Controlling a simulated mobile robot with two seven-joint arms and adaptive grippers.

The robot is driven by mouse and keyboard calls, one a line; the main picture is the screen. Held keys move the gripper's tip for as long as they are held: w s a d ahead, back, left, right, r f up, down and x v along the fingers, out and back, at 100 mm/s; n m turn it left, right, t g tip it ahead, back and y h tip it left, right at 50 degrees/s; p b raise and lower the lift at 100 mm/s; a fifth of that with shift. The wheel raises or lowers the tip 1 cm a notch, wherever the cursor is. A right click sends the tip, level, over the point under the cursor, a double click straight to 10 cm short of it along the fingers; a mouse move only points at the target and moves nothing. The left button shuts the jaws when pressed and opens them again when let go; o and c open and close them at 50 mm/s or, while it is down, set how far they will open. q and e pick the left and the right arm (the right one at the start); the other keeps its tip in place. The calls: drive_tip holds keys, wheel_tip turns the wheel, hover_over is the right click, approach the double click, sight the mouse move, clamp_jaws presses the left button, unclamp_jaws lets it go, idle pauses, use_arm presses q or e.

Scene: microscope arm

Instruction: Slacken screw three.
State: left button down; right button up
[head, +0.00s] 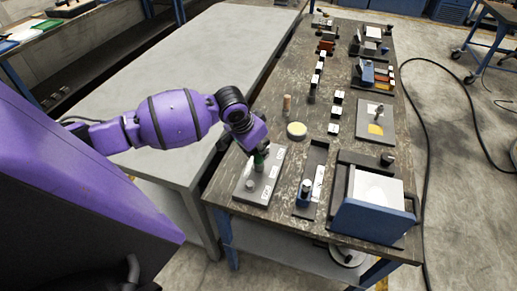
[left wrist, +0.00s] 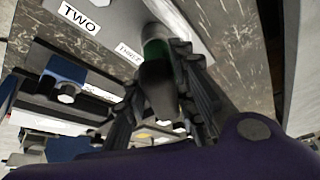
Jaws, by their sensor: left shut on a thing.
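A grey metal plate (head: 276,161) lies on the worn workbench, and it also fills the top of the left wrist view (left wrist: 118,28). White labels on it read TWO (left wrist: 79,18) and THREE (left wrist: 129,53). My left gripper (left wrist: 160,90) is shut on a dark tool with a green band (left wrist: 155,50), which looks like a screwdriver. In the head view my left gripper (head: 260,149) is above the plate, with the green part under it. The tool's far end meets the plate close to the THREE label. Screw three itself is hidden. My right gripper is not in view.
A small grey knob (head: 250,185) stands at the plate's near end. A wooden peg (head: 287,104) and a round pale-topped tin (head: 296,130) stand behind. A blue fixture (head: 306,187) and a large blue-framed box (head: 374,217) are to the right.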

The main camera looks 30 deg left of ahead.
use_arm(q)
drive_tip(key=shift+d+r+n+y, duration=0.15)
drive_tip(key=shift+n+y, duration=0.15)
drive_tip(key=shift+n, duration=0.6)
drive_tip(key=shift+n+y, duration=0.5)
drive_tip(key=shift+n, duration=0.6)
drive_tip(key=shift+n+y, duration=0.3)
drive_tip(key=shift+n, duration=0.6)
drive_tip(key=shift+m, duration=0.3)
drive_tip(key=shift+r, duration=2.95)
